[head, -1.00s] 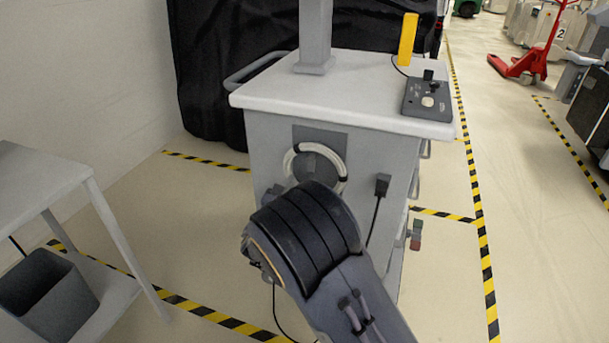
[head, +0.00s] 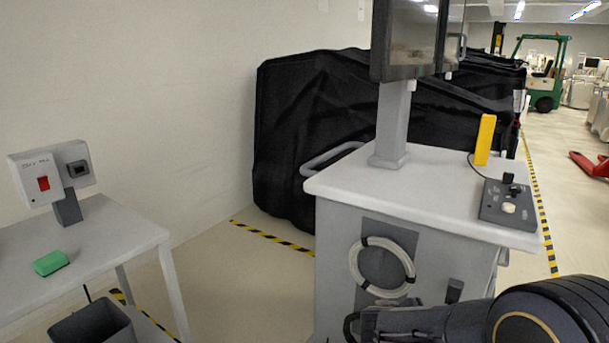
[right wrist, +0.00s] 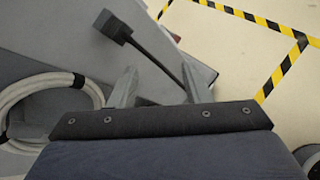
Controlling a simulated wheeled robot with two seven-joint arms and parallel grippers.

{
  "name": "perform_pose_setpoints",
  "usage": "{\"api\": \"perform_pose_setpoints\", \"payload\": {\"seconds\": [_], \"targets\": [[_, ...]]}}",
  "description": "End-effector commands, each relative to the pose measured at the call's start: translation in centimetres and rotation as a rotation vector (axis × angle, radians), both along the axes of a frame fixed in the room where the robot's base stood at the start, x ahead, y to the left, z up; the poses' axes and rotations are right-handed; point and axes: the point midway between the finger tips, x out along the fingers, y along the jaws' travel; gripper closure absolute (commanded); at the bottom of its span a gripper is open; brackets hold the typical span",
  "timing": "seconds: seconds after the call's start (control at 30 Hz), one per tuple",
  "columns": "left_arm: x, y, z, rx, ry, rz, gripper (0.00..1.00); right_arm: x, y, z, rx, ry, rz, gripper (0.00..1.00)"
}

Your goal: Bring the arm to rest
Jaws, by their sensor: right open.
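My right arm (head: 530,315) comes in at the lower right of the head view, in front of the grey cart (head: 335,250). Its gripper is hidden in the head view. In the right wrist view, my right gripper (right wrist: 156,88) is open, its two fingers apart with nothing held between them. Beyond the fingers is the cart's side, with a black plug (right wrist: 113,25) on a dark cable. A coiled white hose (right wrist: 25,90) hangs at the left of that view and also shows on the cart front in the head view (head: 352,265). My left gripper is not in view.
A grey table (head: 130,235) at left holds a switch box (head: 35,175) and a green block (head: 51,263); a dark bin (head: 92,325) is below. The cart carries a monitor post, a yellow device (head: 485,140) and a control box (head: 508,203). Black-covered equipment (head: 310,120) stands behind.

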Motion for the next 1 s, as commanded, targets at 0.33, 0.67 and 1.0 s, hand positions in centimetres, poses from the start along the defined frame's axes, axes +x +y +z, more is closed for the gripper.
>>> {"api": "perform_pose_setpoints", "payload": {"seconds": [0.33, 0.67, 1.0], "targets": [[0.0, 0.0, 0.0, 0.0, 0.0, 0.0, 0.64, -17.3, -0.7, -0.8, 0.956, -0.189, -0.778, 0.56], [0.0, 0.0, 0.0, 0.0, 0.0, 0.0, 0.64, -24.3, 4.8, 1.8, 1.494, -0.368, -1.2, 0.56], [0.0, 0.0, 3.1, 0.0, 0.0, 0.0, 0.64, -26.3, 7.7, 6.4, 1.737, -0.459, -1.376, 0.56]]}}
